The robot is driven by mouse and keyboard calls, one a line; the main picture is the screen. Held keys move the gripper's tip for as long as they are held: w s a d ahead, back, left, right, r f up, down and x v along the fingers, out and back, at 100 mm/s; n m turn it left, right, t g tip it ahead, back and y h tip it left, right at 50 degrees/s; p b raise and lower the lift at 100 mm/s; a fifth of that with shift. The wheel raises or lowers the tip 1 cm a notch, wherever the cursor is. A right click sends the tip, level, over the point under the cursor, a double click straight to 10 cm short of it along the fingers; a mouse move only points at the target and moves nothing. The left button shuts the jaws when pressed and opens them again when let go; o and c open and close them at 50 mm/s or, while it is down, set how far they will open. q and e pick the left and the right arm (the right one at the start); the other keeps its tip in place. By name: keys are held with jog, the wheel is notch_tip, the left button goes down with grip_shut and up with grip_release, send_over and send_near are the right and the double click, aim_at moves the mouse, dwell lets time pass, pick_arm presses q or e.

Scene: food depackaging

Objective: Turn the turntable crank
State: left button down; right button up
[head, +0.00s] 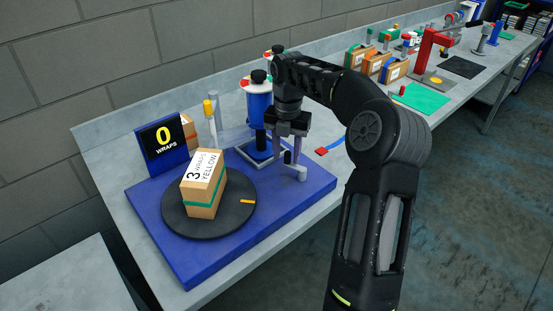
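The blue turntable base (279,215) stands on the bench with a round dark turntable (235,222) on it. A cardboard box (204,190) with a green band and a label reading "3 wraps yellow" stands on the turntable. At the base's right side is the crank, with a grey post (302,174) and a small dark handle (288,157). My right gripper (287,160) points down over the crank, fingers apart, one on each side of the handle. Contact with the handle cannot be told. My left gripper is out of view.
A display (163,143) reading "0 wraps" stands at the base's back left. A blue roll (258,106) on a stand is close behind my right gripper. A red tab with a blue strip (322,151) lies to its right. Boxes and a red press (424,55) stand farther along the bench.

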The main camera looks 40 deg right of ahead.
jog(key=shift+d+f, duration=0.15)
jog(key=shift+f, duration=0.05)
grip_shut()
dwell(0.3)
